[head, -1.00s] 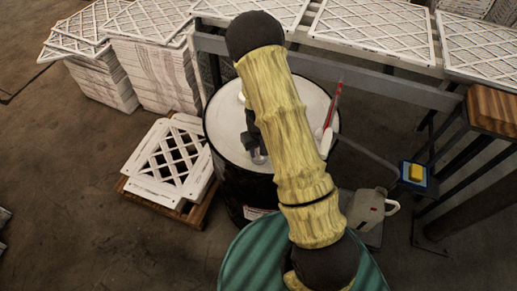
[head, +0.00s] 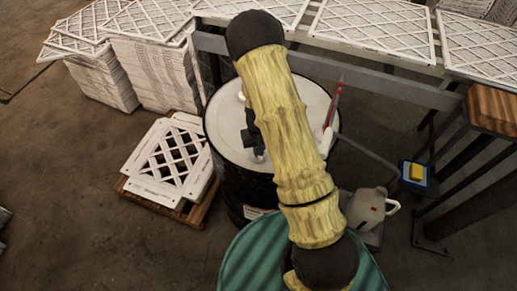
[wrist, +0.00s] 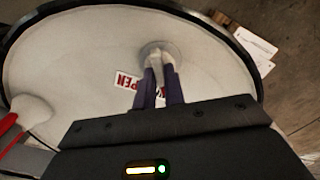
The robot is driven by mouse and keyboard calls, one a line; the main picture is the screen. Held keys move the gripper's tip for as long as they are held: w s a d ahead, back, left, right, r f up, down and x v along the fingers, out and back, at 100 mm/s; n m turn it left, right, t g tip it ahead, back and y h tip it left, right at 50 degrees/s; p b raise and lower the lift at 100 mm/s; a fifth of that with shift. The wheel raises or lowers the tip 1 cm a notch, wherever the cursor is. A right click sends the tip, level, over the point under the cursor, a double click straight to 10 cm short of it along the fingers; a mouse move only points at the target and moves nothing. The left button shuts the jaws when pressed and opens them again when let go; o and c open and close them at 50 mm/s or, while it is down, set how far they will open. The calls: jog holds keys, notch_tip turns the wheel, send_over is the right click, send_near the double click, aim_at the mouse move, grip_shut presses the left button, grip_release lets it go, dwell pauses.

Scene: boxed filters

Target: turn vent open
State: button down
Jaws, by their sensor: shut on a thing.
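The vent (wrist: 156,45) is a small round grey fitting on the white top of a black drum (wrist: 75,45). My gripper (wrist: 161,58) points down at it, and its purple fingers with pale tips are closed together on the vent. A white label with red letters (wrist: 125,80) lies beside the fingers, partly covered; "PEN" can be read upside down. In the head view the drum (head: 222,125) stands ahead, and my yellow-sleeved arm covers much of its top. Only a dark part of my gripper (head: 252,138) shows left of the arm there, and the vent is hidden.
A red and white tool (head: 334,108) stands at the drum's right side. A teal drum (head: 245,262) is nearer, under my arm. Filter frames (head: 165,160) lie on a pallet at left. A grey jug (head: 368,207) and a blue-yellow box (head: 415,173) are at right.

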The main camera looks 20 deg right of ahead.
jog(key=m, duration=0.8)
jog(key=shift+r, duration=0.1)
jog(key=m, duration=0.4)
jog(key=shift+p, duration=0.35)
jog(key=m, duration=0.3)
jog(key=shift+m+p, duration=0.35)
jog(key=shift+m, duration=0.05)
jog(key=c, duration=1.5)
grip_release()
notch_tip(320, 180, up, 17)
jog(key=shift+r+b, duration=0.2)
jog(key=shift+b, duration=0.35)
